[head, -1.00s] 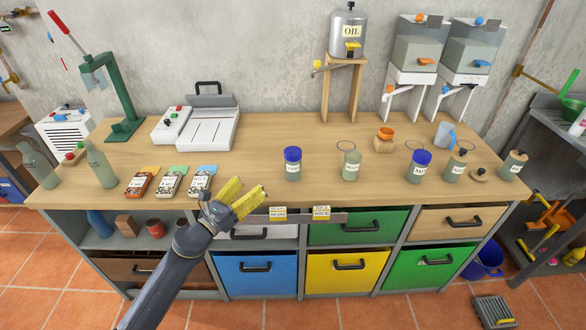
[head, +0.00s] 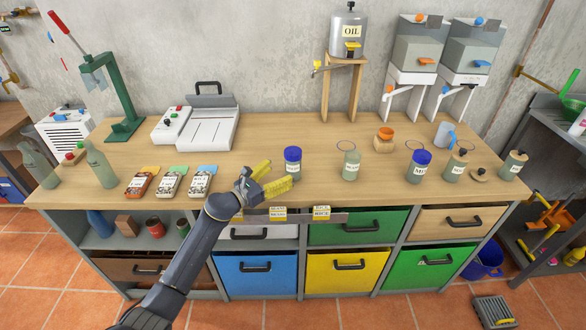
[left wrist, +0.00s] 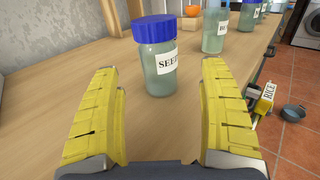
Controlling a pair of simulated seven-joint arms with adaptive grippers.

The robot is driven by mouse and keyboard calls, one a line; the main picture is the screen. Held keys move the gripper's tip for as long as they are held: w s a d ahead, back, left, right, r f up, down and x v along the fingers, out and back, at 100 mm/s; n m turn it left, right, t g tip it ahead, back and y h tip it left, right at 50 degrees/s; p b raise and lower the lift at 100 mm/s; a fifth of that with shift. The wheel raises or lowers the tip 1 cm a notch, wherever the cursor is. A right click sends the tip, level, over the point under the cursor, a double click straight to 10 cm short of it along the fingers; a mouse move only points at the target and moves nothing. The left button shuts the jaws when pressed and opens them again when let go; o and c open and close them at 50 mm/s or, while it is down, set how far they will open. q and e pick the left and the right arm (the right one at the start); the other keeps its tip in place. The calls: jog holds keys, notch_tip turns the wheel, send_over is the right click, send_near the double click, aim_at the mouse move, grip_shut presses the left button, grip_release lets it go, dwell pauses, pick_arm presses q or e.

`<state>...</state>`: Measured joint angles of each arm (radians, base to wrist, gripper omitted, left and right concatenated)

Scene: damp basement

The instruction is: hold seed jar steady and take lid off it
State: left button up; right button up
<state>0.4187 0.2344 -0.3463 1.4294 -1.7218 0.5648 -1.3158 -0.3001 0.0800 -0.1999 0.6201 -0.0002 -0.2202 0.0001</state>
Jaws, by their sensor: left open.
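The seed jar (head: 292,165) is a greenish glass jar with a blue lid (head: 292,154), standing upright near the bench's front edge. In the left wrist view the jar (left wrist: 160,72), labelled "SEED", has its blue lid (left wrist: 155,28) on. My left gripper (head: 278,175) has yellow fingers and is open just left of and in front of the jar. In the left wrist view my left gripper (left wrist: 163,110) has the jar ahead, between and beyond its fingertips, with nothing held. My right gripper is not in view.
On the wooden bench (head: 250,150), an open jar (head: 350,164) and another blue-lidded jar (head: 419,168) stand to the right. Seed packets (head: 200,182) lie to the left. A label rail (head: 295,217) runs along the front edge. Bench behind the seed jar is clear.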

aim_at(287, 167)
pick_arm(q)
jog(key=shift+x, duration=3.65)
jog(key=shift+a, duration=0.1)
jog(key=c, duration=1.5)
jog(key=shift+r, duration=0.1)
notch_tip(287, 167, up, 20)
jog(key=shift+f, duration=0.1)
